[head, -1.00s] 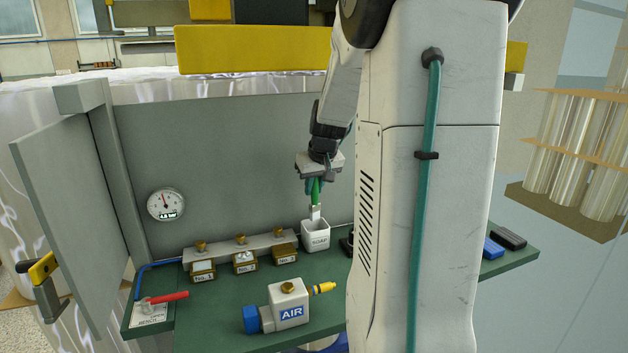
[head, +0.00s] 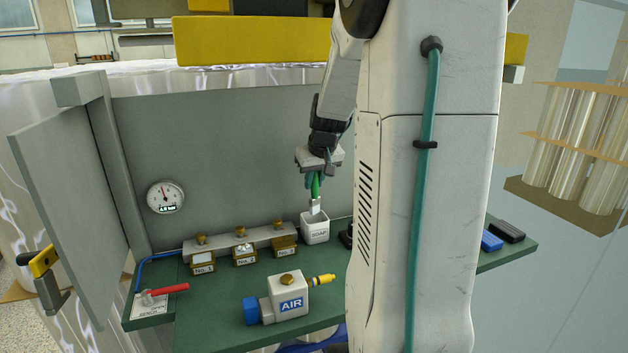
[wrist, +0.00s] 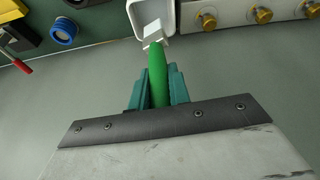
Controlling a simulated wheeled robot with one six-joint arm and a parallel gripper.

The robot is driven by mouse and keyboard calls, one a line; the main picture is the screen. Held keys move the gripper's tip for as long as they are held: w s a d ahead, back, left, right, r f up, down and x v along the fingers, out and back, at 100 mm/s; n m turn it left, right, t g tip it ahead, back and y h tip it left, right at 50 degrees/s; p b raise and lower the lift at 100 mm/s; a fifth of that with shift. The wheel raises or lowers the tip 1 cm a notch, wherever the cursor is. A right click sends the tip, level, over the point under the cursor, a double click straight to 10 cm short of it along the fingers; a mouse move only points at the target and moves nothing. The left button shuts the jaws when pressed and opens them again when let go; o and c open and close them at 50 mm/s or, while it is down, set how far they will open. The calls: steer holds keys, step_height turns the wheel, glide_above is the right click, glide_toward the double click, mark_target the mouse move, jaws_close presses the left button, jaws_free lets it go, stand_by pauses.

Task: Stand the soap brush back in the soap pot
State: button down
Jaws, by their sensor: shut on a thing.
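The soap brush (head: 316,188) has a green handle and a pale head pointing down. My gripper (head: 314,182) is shut on its green handle, which also shows between the teal fingers in the wrist view (wrist: 158,82). The white soap pot (head: 315,231), marked SOAP, stands on the green shelf directly below. The brush head is at the pot's mouth, in line with the opening. In the wrist view the head overlaps the rim of the pot (wrist: 136,14). I cannot tell how deep the head's tip reaches, since the pot's front wall hides the inside.
A row of brass-knobbed valves (head: 242,250) stands left of the pot, and the AIR unit (head: 290,303) stands in front. A dark object (head: 345,238) sits close to the pot's right, partly hidden by my arm. The grey back panel (head: 230,150) rises behind.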

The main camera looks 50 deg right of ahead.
mark_target(314, 196)
steer(key=shift+f, duration=0.15)
steer(key=shift+f, duration=1.45)
steer(key=shift+f, duration=0.3)
steer(key=shift+f, duration=0.75)
steer(key=c, duration=1.2)
jaws_free()
steer(key=shift+c, duration=0.2)
steer(key=shift+r, duration=0.15)
steer(key=v, duration=0.7)
steer(key=shift+s+a+r, duration=0.1)
steer(key=shift+r, duration=0.15)
